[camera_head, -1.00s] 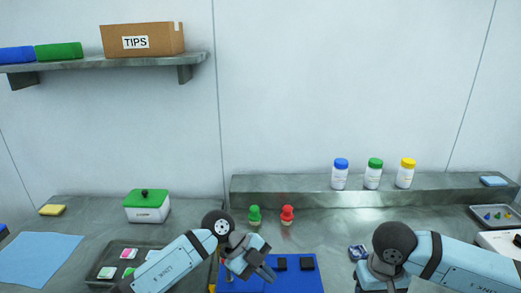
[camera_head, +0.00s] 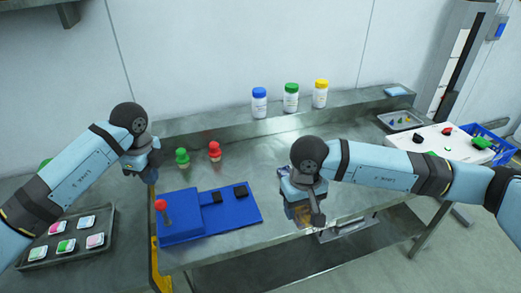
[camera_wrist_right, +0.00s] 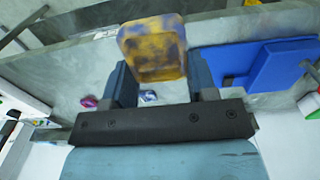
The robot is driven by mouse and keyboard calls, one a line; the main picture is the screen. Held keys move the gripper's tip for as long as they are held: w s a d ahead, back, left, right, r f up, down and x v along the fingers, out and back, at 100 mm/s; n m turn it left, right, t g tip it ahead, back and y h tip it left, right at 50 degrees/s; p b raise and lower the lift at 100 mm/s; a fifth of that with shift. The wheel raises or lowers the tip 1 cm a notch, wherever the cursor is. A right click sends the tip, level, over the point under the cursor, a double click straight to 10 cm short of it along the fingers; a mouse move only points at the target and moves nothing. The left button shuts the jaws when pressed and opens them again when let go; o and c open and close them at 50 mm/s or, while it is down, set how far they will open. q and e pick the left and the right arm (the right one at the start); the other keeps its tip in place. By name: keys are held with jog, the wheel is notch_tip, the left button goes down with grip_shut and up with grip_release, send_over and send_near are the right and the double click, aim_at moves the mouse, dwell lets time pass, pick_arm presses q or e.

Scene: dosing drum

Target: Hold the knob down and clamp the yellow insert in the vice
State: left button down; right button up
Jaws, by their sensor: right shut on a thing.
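My right gripper (camera_head: 303,215) is right of the vice, shut on the yellow insert (camera_wrist_right: 153,50). The insert is mottled with blue and shows at the fingertips in the right wrist view; my gripper mostly hides it in the head view.
Green (camera_head: 181,158) and red (camera_head: 214,151) pegs stand behind the vice. Blue (camera_head: 259,103), green (camera_head: 291,98) and yellow (camera_head: 320,94) capped bottles stand on the back ledge. A dark tray (camera_head: 64,246) is at left. The bench between vice and right gripper is clear.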

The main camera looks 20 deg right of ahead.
jog(key=w+a+f+m, duration=0.1)
jog(key=w+a+m, duration=0.1)
jog(key=w, duration=0.3)
jog(key=w+a+f+m, duration=0.1)
jog(key=w+a+m, duration=0.1)
jog(key=w+m, duration=0.2)
jog(key=w+a+f+m, duration=0.1)
jog(key=w+a+m, duration=0.2)
jog(key=w, duration=0.4)
jog(key=shift+w+f+m, duration=0.2)
jog(key=shift+f+m, duration=0.1)
jog(key=w+a+f+m, duration=0.2)
jog(key=w+a+m, duration=0.4)
jog(key=w+m, duration=0.2)
jog(key=shift+w, duration=0.55)
jog(key=shift+w+a+f, duration=0.1)
jog(key=shift+a+f, duration=0.05)
jog(key=shift+f, duration=4.2)
pick_arm(q)
jog(key=shift+f, duration=1.15)
jog(key=shift+f, duration=1.1)
